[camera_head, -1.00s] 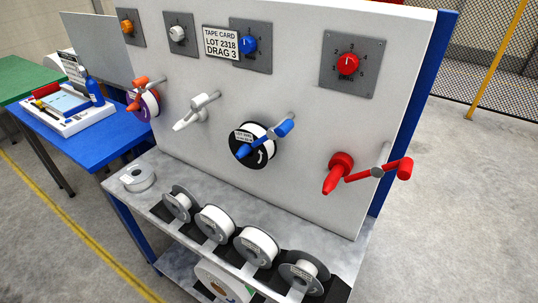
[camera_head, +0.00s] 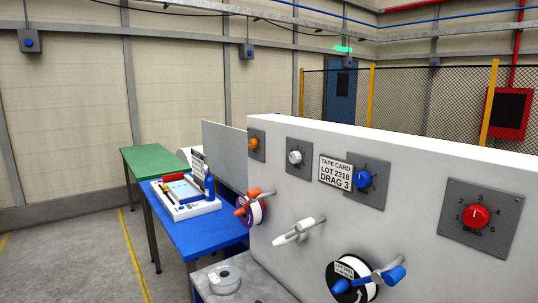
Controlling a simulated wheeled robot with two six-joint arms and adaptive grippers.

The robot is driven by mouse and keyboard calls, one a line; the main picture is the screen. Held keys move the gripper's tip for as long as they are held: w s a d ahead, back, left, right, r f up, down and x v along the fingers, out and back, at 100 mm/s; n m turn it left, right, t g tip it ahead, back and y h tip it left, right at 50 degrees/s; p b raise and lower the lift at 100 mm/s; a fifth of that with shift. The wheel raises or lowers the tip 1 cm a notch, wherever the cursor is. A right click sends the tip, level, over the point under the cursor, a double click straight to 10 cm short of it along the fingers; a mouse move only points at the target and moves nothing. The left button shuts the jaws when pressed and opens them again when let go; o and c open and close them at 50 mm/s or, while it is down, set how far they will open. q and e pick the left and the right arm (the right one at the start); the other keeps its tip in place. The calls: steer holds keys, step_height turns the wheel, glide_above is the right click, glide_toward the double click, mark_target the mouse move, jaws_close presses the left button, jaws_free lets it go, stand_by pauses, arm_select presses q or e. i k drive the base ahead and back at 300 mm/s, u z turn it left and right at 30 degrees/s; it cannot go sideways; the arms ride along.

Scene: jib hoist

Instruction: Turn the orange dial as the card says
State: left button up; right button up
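The orange dial (camera_head: 254,144) sits on a small grey plate at the far left end of the white panel (camera_head: 300,190). It is too small to read its setting. The tape card (camera_head: 335,175) is on the panel between the white dial (camera_head: 295,157) and the blue dial (camera_head: 364,179). It reads "TAPE CARD LOT 2318 DRAG 3". The red dial (camera_head: 476,216) is at the right, on a plate marked with numbers and "DRAG". Neither of my grippers shows in the head view.
Below the dials are an orange handle (camera_head: 254,193) with a purple reel, a white handle (camera_head: 298,231) and a blue handle (camera_head: 389,275) with a black reel. A blue table (camera_head: 190,239) with a white tray (camera_head: 189,210) stands left. Open floor lies at the far left.

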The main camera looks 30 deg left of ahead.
mark_target(253, 143)
steer(key=z, duration=0.05)
steer(key=k, duration=0.5)
steer(key=u, duration=2.05)
steer(key=i, duration=1.3)
steer(key=z, duration=2.1)
